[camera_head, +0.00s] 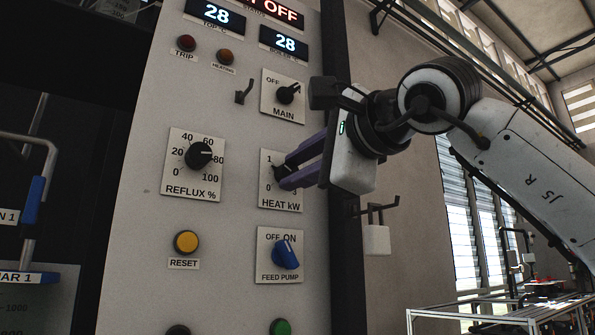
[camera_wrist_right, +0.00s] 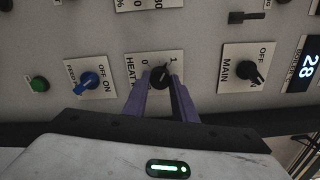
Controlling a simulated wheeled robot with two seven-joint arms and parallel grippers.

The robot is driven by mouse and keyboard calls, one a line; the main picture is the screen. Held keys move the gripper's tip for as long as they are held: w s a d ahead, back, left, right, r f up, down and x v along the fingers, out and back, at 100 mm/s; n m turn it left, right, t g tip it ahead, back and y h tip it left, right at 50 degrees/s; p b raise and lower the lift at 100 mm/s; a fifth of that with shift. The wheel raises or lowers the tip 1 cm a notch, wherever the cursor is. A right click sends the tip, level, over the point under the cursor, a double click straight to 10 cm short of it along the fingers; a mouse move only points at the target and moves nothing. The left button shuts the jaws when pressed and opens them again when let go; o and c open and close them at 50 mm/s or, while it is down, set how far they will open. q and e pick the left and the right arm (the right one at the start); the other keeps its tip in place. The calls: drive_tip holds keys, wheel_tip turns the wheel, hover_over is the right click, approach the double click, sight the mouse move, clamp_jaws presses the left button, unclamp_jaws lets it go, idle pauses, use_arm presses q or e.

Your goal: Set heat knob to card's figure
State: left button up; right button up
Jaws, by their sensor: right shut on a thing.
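The HEAT kW knob (camera_head: 279,173) is a small black knob on a pale dial plate (camera_head: 270,201) marked 0 and 1 on its left side. My right gripper (camera_head: 287,172) reaches in from the right with two purple fingers, one above and one below the knob, shut on it. In the right wrist view the knob (camera_wrist_right: 161,77) sits between the fingertips (camera_wrist_right: 160,80). No readable card with a figure shows. My left gripper is not in view.
The MAIN switch (camera_head: 288,94) is above, the REFLUX % knob (camera_head: 199,155) left, and the blue FEED PUMP knob (camera_head: 286,254) below. A small hook (camera_head: 244,92) sticks out beside MAIN. A pale block (camera_head: 376,240) hangs from a bracket right of the panel.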

use_arm(q)
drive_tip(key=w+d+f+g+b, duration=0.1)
drive_tip(key=b, duration=0.1)
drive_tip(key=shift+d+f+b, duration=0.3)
drive_tip(key=shift+b, duration=0.05)
use_arm(e)
drive_tip(key=m, duration=1.1)
drive_tip(key=shift+f+m, duration=0.2)
drive_tip(key=shift+m, duration=0.2)
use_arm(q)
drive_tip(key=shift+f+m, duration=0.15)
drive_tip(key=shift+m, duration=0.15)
use_arm(e)
drive_tip(key=shift+a, duration=0.1)
drive_tip(key=o, duration=1)
drive_tip(key=shift+o, duration=0.2)
